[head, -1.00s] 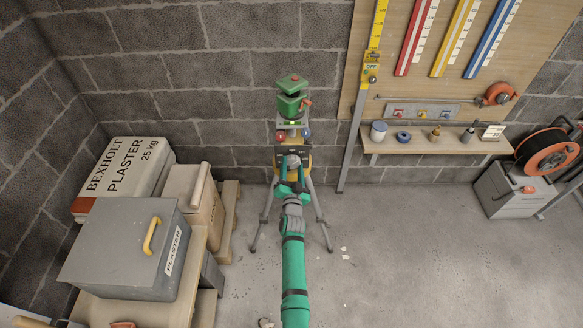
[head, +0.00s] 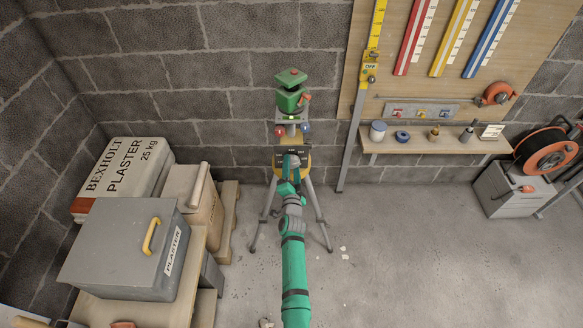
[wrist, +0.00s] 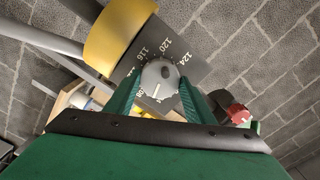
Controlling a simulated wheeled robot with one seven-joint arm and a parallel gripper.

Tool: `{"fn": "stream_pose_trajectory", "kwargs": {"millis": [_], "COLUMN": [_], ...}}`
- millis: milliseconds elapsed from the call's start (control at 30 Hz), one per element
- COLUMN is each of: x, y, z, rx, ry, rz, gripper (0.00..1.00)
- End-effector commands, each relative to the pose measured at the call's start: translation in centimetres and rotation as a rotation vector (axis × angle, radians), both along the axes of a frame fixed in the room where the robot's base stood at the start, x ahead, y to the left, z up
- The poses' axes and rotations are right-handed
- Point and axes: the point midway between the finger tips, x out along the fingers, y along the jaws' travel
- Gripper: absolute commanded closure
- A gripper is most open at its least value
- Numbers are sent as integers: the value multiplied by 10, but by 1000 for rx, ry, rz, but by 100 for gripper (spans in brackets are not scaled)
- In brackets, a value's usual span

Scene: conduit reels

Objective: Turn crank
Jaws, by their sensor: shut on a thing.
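A grey round crank hub (wrist: 160,78) with a white mark shows in the wrist view, in front of a dark plate (wrist: 188,50) with white numbers such as 116, 120 and 124. The two green fingers of my gripper (wrist: 162,90) stand on either side of it, shut on the crank. In the head view my gripper (head: 290,163) reaches the front of the tripod (head: 263,217) and hides most of the crank. A green instrument head (head: 290,98) sits on top of the tripod, above the dark plate (head: 306,152) and yellow body (head: 278,165).
A red knob (head: 279,131) and a blue knob (head: 306,131) flank the column. Plaster sacks (head: 125,172) and a grey box (head: 120,250) stand at left. A shelf (head: 437,145) and cable reel (head: 547,150) are at right.

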Motion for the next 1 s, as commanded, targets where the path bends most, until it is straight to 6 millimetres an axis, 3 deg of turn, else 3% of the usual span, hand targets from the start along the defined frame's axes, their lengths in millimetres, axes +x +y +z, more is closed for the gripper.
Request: {"fn": "stream_pose_trajectory", "kwargs": {"millis": [267,300,367,733,1000], "x": [1,1,1,-3,-35], "y": [0,0,0,0,-3], "z": [-1,-1,0,0,-1], "rx": [-1,-1,-1,-1,0], "ry": [3,3,2,1,2], "rz": [1,1,0,0,-3], "gripper": [74,44,32,32,32]}}
